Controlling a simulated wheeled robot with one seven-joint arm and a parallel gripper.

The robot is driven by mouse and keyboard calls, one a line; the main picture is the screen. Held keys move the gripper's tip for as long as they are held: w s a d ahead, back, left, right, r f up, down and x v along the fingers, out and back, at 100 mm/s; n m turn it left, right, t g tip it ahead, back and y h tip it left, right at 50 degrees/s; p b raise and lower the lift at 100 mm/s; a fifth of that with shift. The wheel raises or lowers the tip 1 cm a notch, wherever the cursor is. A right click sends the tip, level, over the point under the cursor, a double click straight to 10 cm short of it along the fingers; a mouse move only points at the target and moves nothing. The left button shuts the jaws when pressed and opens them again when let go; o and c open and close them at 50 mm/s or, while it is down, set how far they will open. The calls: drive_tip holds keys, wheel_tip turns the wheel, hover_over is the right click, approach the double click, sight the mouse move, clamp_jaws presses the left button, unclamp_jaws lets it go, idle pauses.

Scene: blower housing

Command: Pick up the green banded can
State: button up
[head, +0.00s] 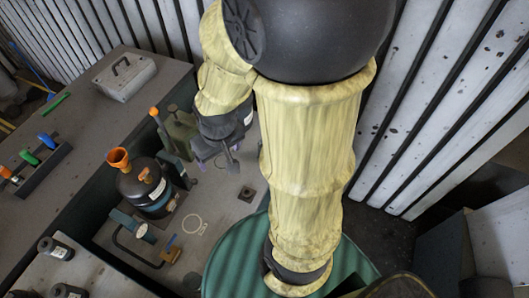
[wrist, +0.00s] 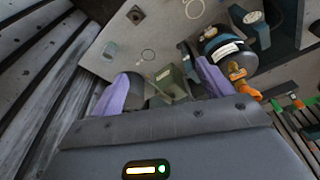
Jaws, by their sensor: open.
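A black tank (head: 146,190) with an orange funnel (head: 118,159) stands close to the left. A gauge with a handle (head: 143,234) lies nearer. Dark labelled cans (head: 56,248) stand lower left. A grey case (head: 123,77) sits on the back bench. Bare surface lies around the square hole plate (head: 246,193).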

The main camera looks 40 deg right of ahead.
drive_tip(key=w+d+f+n+h+b, duration=0.2)
drive_tip(key=f+n+b, duration=0.3)
drive_tip(key=f, duration=0.6)
drive_tip(key=w+d+f+n+h+b, duration=0.2)
drive_tip(key=d+f+n+b, duration=0.3)
drive_tip(key=f, duration=0.6)
drive_tip(key=w+d+f+n+h+b, duration=0.1)
drive_tip(key=d+f+n+h+b, duration=0.2)
drive_tip(key=f+n+b, duration=0.2)
drive_tip(key=shift+w+d+f+n+h+b, duration=0.15)
drive_tip(key=shift+f+b, duration=0.4)
drive_tip(key=shift+f, duration=0.6)
drive_tip(key=shift+w+d+f+n+h+b, duration=0.1)
drive_tip(key=shift+f+b, duration=0.4)
drive_tip(key=shift+f, duration=0.7)
drive_tip(key=shift+w+d+f+n+h+b, duration=0.15)
drive_tip(key=shift+f+b, duration=0.4)
drive_tip(key=shift+f, duration=0.6)
drive_tip(key=w+n+t+h+b, duration=0.1)
drive_tip(key=n, duration=0.1)
drive_tip(key=w+d+n+t+h+b, duration=0.1)
drive_tip(key=w+n+t+b, duration=0.1)
drive_tip(key=n, duration=0.1)
drive_tip(key=w+d+r+n+t+h+b, duration=0.1)
drive_tip(key=w+n, duration=0.1)
drive_tip(key=shift+w+d+n+h, duration=0.1)
drive_tip(key=shift+w+n+h, duration=0.05)
drive_tip(key=shift+n+h, duration=0.25)
drive_tip(key=shift+f, duration=0.1)
